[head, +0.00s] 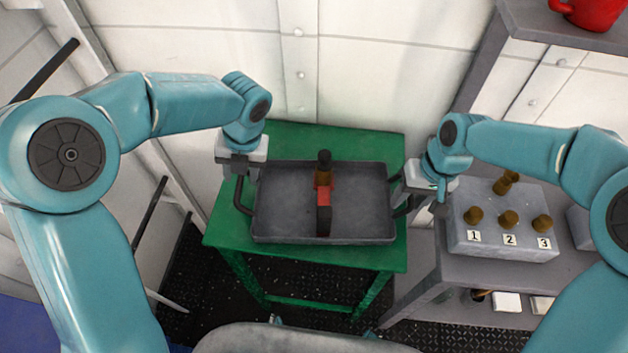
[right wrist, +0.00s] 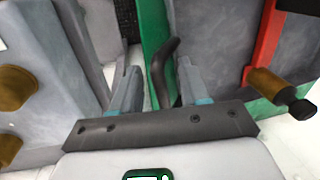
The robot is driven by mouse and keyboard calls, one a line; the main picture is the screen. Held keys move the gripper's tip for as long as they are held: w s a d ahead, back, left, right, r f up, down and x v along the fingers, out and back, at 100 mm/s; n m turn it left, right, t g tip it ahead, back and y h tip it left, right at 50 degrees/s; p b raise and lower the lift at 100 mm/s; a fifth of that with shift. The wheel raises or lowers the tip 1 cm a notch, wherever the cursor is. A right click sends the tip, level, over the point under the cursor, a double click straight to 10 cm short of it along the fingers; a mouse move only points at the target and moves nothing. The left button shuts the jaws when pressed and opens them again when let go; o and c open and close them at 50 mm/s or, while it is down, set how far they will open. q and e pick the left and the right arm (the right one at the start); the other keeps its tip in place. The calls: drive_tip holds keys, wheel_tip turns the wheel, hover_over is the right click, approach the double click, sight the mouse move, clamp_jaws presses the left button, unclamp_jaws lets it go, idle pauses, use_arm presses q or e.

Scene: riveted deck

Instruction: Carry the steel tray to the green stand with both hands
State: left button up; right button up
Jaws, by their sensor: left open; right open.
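The steel tray (head: 280,228), grey with a raised rim and dark side handles, rests on the green stand (head: 345,255). A long item with a brown and black end and a red band (head: 323,195) is in the tray, its lower part dark. My left gripper (head: 238,178) is open at the tray's left handle (head: 239,200); its fingertips are hard to make out. My right gripper (head: 421,194) is open at the right handle (head: 402,208). In the right wrist view the handle (right wrist: 158,75) shows between the spread fingers of this gripper (right wrist: 160,85).
A grey table on the right bears a grey block (head: 500,243) with several brown knobs and labels 1, 2, 3, close to my right gripper. A red pot (head: 592,10) is on a shelf at the upper right. White wall panels (head: 370,70) stand behind the stand.

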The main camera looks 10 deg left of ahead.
drive_tip(key=shift+r, duration=0.2)
use_arm(q)
drive_tip(key=v, duration=0.9)
drive_tip(key=shift+r, duration=0.4)
use_arm(e)
wheel_tip(320, 180, up, 12)
drive_tip(key=d, duration=0.2)
drive_tip(key=shift+f, duration=0.25)
use_arm(q)
drive_tip(key=shift+s, duration=0.1)
use_arm(e)
drive_tip(key=shift+w+d, duration=0.1)
drive_tip(key=shift+w, duration=0.05)
